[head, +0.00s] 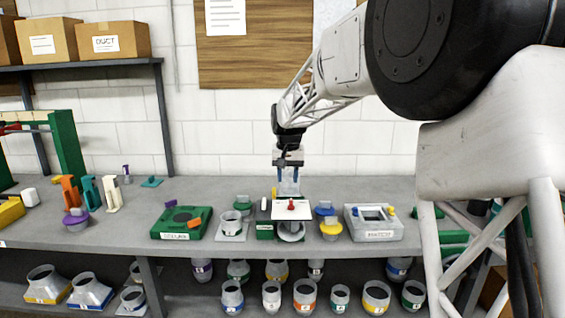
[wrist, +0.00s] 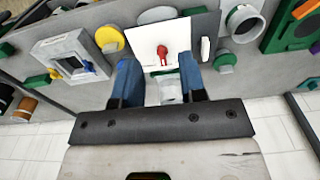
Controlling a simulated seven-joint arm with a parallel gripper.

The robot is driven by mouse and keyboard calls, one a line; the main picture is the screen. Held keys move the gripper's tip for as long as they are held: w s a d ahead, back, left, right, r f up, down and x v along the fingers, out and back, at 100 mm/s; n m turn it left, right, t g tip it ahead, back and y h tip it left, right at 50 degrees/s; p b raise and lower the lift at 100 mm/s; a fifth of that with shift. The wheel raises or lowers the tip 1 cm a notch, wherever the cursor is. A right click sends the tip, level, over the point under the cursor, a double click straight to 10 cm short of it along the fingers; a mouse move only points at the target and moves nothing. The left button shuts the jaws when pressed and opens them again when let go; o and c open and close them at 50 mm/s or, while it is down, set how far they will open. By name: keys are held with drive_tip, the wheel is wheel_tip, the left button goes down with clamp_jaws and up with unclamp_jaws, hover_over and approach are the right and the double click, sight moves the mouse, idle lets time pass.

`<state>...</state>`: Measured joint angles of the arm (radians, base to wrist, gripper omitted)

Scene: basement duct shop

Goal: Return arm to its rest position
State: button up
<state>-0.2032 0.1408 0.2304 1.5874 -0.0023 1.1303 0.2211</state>
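My gripper (head: 289,188) hangs above the bench, near its middle, with the fingers pointing down. In the wrist view its two blue fingers (wrist: 158,80) stand apart, with nothing visibly clamped between them. A white plate with a red knob (head: 291,209) lies beneath and in front of the gripper, over a round grey fitting (head: 290,235). The plate (wrist: 190,40) also shows just beyond the fingertips in the wrist view. I cannot tell the exact height between fingertips and plate. My arm reaches in from the right, extended over the bench.
On the grey bench (head: 120,222), a green box (head: 182,235), a grey duct ring (head: 231,220), a yellow disc (head: 331,230) and a grey framed box (head: 373,232) stand close around. Several duct fittings fill the shelf below. Cartons (head: 114,41) sit upper left. The air above the bench is clear.

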drive_tip(key=s+d+r, duration=0.1)
drive_tip(key=s+d, duration=0.3)
drive_tip(key=s, duration=0.5)
drive_tip(key=s+d+r+t, duration=0.1)
drive_tip(key=s+d, duration=0.3)
drive_tip(key=s, duration=0.5)
drive_tip(key=s+d+r, duration=0.2)
drive_tip(key=s+d, duration=0.2)
drive_tip(key=s, duration=0.5)
drive_tip(key=s+d+f, duration=0.1)
drive_tip(key=s+f, duration=0.2)
drive_tip(key=s, duration=0.5)
drive_tip(key=s+d+f, duration=0.2)
drive_tip(key=s+f, duration=0.1)
drive_tip(key=s, duration=0.5)
drive_tip(key=s+d+f+t, duration=0.1)
drive_tip(key=s+d+f, duration=0.1)
drive_tip(key=s, duration=0.6)
drive_tip(key=shift+f, duration=0.45)
